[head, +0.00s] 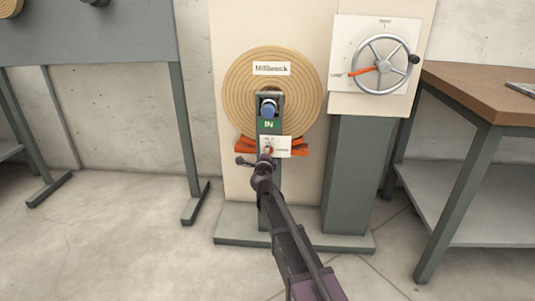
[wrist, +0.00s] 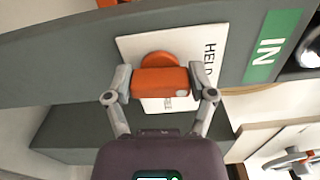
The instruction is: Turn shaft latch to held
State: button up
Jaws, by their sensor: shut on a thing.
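The shaft latch is an orange knob with a stubby bar (wrist: 160,80) in front of a round orange base, on a white label plate (wrist: 132,47). The plate reads HELD on the right side in the wrist view; a second, smaller word below is partly covered. My gripper (wrist: 160,84) has one finger on each side of the orange bar and is shut on it. In the head view the plate (head: 282,147) sits low on the grey upright, and my gripper (head: 267,155) reaches it from below, hiding most of the latch. I cannot tell exactly which word the latch points to.
Above the plate are a green IN sign (head: 268,125), a blue-ended shaft (head: 268,108) and a large tan spiral disc (head: 240,85). A handwheel (head: 383,64) with an orange pointer is at upper right. A wooden bench (head: 480,92) stands right. Floor at left is clear.

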jog(key=shift+w+n, duration=0.1)
jog(key=shift+n, duration=0.4)
jog(key=o, duration=1.1)
jog(key=shift+c, duration=0.2)
jog(key=s, duration=1.2)
jog(key=shift+a, duration=0.2)
